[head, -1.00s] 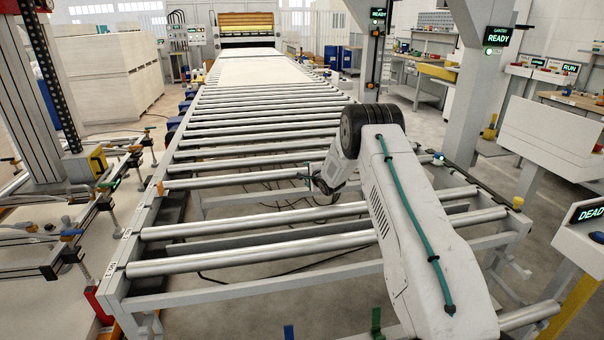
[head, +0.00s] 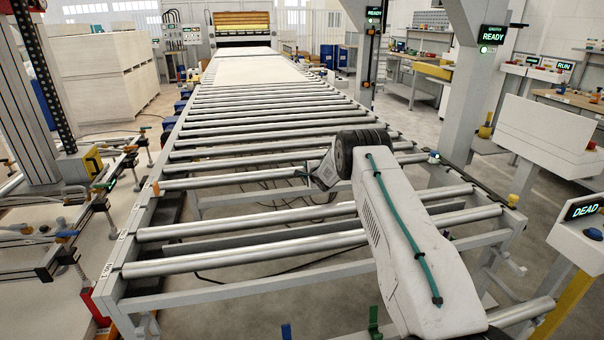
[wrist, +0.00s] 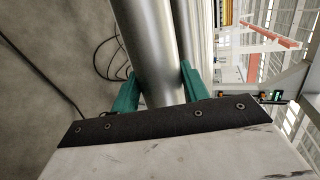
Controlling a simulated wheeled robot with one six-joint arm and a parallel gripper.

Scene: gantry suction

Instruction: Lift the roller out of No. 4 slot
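The No. 4 slot roller (head: 230,180) is a grey metal bar across the conveyor frame, beyond a gap behind the two nearest rollers. Its left end lies at the left rail, and my arm hides part of it. My gripper (head: 303,173) is at the roller's middle, coming from the right. In the wrist view, my green fingers (wrist: 158,88) stand on either side of the roller (wrist: 142,40). They lie close along both its sides. Whether they press on it I cannot tell.
The two nearest rollers, (head: 240,256) and (head: 240,227), lie in front, with open floor and cables below the gap. More rollers run back to pale sheets (head: 240,66). A gantry post (head: 35,100) stands left, and a "DEAD" panel (head: 585,212) stands right.

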